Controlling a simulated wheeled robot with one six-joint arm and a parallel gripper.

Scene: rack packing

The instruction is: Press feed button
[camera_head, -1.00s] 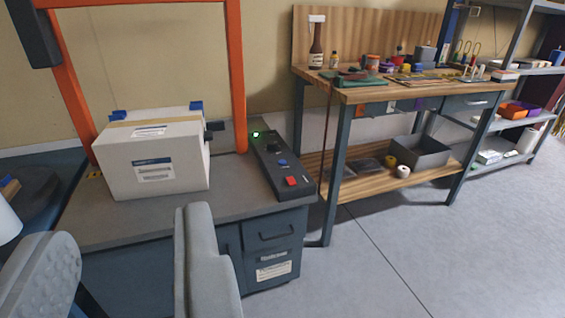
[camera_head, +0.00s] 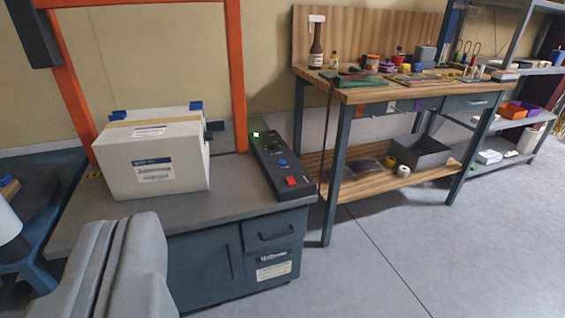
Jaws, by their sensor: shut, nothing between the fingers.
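A dark control panel (camera_head: 268,155) lies on the right part of the grey machine table (camera_head: 222,191). It carries a lit green button or lamp (camera_head: 256,134) at its far end, a black knob, a blue button (camera_head: 282,162) in the middle and a red button (camera_head: 291,181) at its near end. I cannot read which one is marked feed. My gripper (camera_head: 122,222) is at the lower left, its two grey fingers together and empty. It is in front of the table, left of the panel and apart from it.
A white taped box (camera_head: 153,165) stands on the table beneath an orange frame (camera_head: 239,75), left of the panel. A wooden workbench (camera_head: 345,95) with tools and bottles stands to the right, with shelves (camera_head: 515,124) beyond. The floor (camera_head: 410,240) at the right is clear.

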